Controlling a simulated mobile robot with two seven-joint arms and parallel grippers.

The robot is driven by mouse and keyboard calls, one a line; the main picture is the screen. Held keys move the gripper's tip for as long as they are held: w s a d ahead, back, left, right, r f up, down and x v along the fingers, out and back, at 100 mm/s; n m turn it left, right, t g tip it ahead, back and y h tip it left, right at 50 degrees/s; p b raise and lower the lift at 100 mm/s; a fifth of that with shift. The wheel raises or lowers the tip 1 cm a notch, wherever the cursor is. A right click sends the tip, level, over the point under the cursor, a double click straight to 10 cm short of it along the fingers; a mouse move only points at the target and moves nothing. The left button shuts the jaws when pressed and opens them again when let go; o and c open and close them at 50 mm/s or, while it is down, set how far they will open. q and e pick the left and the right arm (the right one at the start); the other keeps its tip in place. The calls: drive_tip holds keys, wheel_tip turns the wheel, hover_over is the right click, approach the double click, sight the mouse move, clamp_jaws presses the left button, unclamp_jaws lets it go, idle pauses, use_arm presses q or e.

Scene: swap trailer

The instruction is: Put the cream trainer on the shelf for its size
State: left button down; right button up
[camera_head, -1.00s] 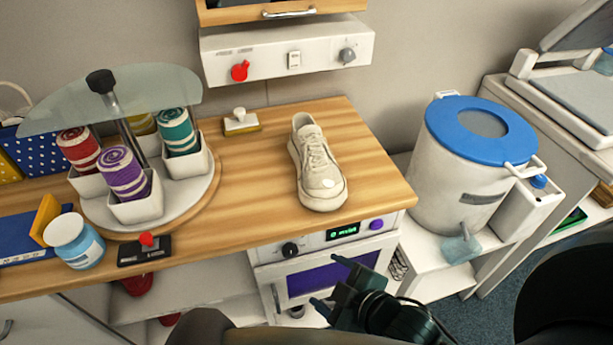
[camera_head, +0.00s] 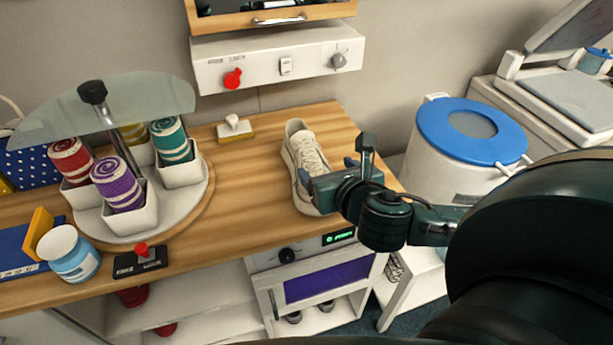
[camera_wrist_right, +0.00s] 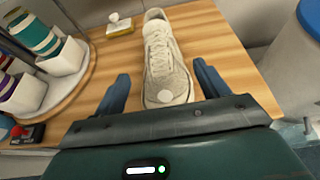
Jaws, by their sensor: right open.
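The cream trainer (camera_head: 304,160) stands upright on the wooden counter, its toe towards me. It also shows in the right wrist view (camera_wrist_right: 162,62), with a pale round spot on its toe. My right gripper (camera_head: 335,175) is open at the toe end of the trainer and covers part of it in the head view. In the right wrist view its two fingers (camera_wrist_right: 162,92) stand apart, one on each side of the toe, with gaps between. My left gripper is not in view. No size marking on the trainer is readable.
A turntable (camera_head: 205,192) with rolled cloths in white cups stands left on the counter (camera_head: 235,210). A red-button box (camera_head: 140,262) and a jar (camera_head: 70,255) are at the front left. A white bin with a blue lid (camera_head: 435,120) stands right. Shelves (camera_head: 215,318) lie below.

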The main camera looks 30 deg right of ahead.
sight(307, 149)
drive_tip(key=x, duration=0.9)
drive_tip(key=shift+w+r, duration=0.15)
drive_tip(key=shift+r, duration=0.05)
drive_tip(key=shift+c, duration=0.2)
clamp_jaws()
wheel_tip(307, 149, up, 10)
drive_tip(key=p, duration=0.2)
drive_tip(key=s+a+f+n+y, duration=0.2)
drive_tip(key=s+a+f, duration=0.3)
drive_tip(key=s+a, duration=0.4)
drive_tip(key=shift+s+a+f+n+y, duration=0.25)
drive_tip(key=shift+a+y, duration=0.25)
drive_tip(key=shift+a, duration=0.5)
